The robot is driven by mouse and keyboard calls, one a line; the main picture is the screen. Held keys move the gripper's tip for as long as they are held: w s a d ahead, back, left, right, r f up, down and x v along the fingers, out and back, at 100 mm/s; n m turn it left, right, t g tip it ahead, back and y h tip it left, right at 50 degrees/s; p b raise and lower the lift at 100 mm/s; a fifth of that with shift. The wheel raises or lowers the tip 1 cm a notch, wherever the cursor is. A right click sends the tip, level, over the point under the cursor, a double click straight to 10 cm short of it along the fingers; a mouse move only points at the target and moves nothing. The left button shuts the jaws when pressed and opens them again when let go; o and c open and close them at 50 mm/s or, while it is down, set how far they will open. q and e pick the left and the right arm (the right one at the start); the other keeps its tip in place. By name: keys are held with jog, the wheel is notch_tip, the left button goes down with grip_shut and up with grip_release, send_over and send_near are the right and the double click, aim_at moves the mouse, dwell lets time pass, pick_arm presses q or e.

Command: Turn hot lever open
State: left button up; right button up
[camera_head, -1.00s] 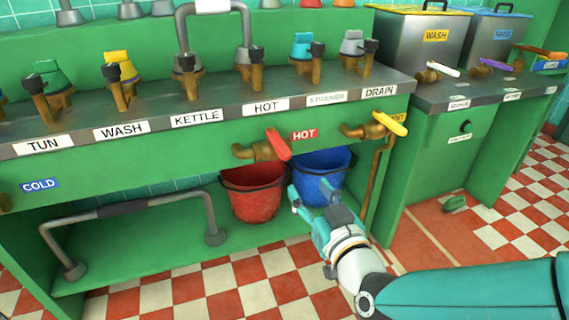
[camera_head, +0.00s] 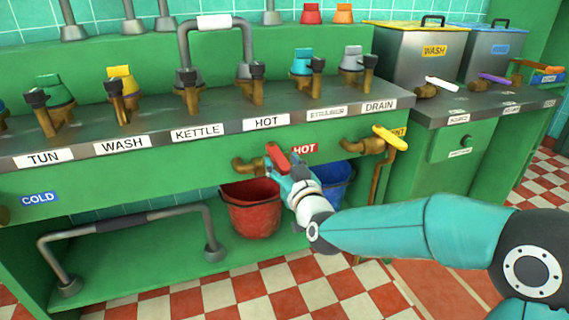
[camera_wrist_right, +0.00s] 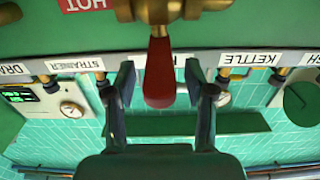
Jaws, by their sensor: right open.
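The hot lever (camera_head: 277,157) is red and sits on a brass tap (camera_head: 248,166) on the green counter front, beside the red HOT label (camera_head: 305,149). In the right wrist view the lever (camera_wrist_right: 159,75) points down the picture between the two fingers of my right gripper (camera_wrist_right: 160,88). That gripper is open, with a gap on each side of the lever. In the head view my right gripper (camera_head: 285,174) is at the lever and its fingers are partly hidden. My left gripper is not in view.
A red bucket (camera_head: 252,208) stands on the lower shelf below the tap, with a blue bucket (camera_head: 335,182) partly behind my right arm. A yellow lever (camera_head: 390,137) on the drain tap is to the right. A grey rail (camera_head: 130,222) stands at lower left.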

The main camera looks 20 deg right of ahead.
jog(key=shift+w, duration=0.5)
grip_shut()
